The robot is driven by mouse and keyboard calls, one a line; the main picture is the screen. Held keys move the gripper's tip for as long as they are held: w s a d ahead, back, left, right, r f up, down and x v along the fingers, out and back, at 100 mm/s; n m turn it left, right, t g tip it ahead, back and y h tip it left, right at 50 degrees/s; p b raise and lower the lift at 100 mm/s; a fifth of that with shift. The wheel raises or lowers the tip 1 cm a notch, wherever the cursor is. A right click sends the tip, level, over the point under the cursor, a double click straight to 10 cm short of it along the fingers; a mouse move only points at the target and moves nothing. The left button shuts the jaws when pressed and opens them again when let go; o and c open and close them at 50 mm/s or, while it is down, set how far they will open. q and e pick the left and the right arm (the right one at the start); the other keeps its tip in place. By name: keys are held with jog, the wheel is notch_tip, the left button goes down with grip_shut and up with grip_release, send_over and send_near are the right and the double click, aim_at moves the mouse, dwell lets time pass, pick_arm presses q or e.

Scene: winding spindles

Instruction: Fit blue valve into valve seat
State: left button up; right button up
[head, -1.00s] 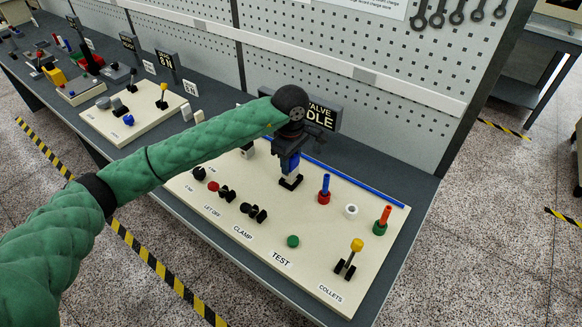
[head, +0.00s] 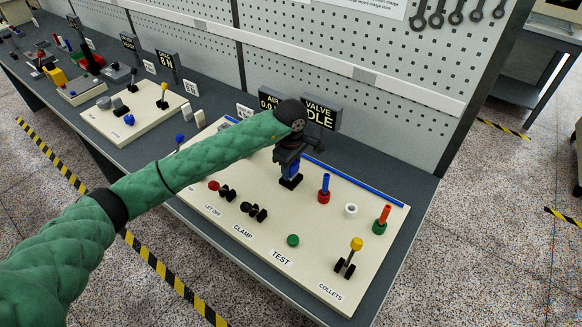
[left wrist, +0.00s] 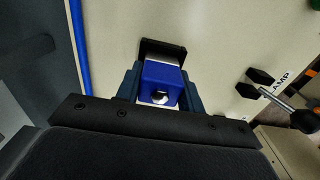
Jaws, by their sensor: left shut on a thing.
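The blue valve (head: 291,168) is held upright between the fingers of my left gripper (head: 290,160). It also shows in the left wrist view (left wrist: 161,78) as a blue block with a bright metal piece at its near end and a pale part beyond it. The black valve seat (head: 290,183) stands on the cream panel directly under the valve. In the left wrist view the seat (left wrist: 163,46) lines up behind the valve. Valve and seat look very close or touching; I cannot tell how deep the valve sits. My right gripper is not in view.
The cream panel (head: 310,270) carries a red holder with a blue peg (head: 324,188), a white ring (head: 351,210), a green holder with a red peg (head: 383,219), a yellow-knobbed lever (head: 355,247) and black toggles (head: 253,211). Display boxes (head: 320,114) stand behind.

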pick_arm(q)
jog(key=o, duration=1.1)
jog(key=shift+c, duration=0.2)
jog(key=shift+r, duration=0.1)
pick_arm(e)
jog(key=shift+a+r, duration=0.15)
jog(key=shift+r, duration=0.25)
pick_arm(q)
notch_tip(320, 180, up, 4)
jog(key=shift+w+f, duration=0.1)
notch_tip(320, 180, up, 8)
jog(key=shift+f, duration=0.2)
jog(key=shift+r, duration=0.25)
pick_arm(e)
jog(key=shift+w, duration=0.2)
pick_arm(q)
jog(key=shift+f, duration=0.1)
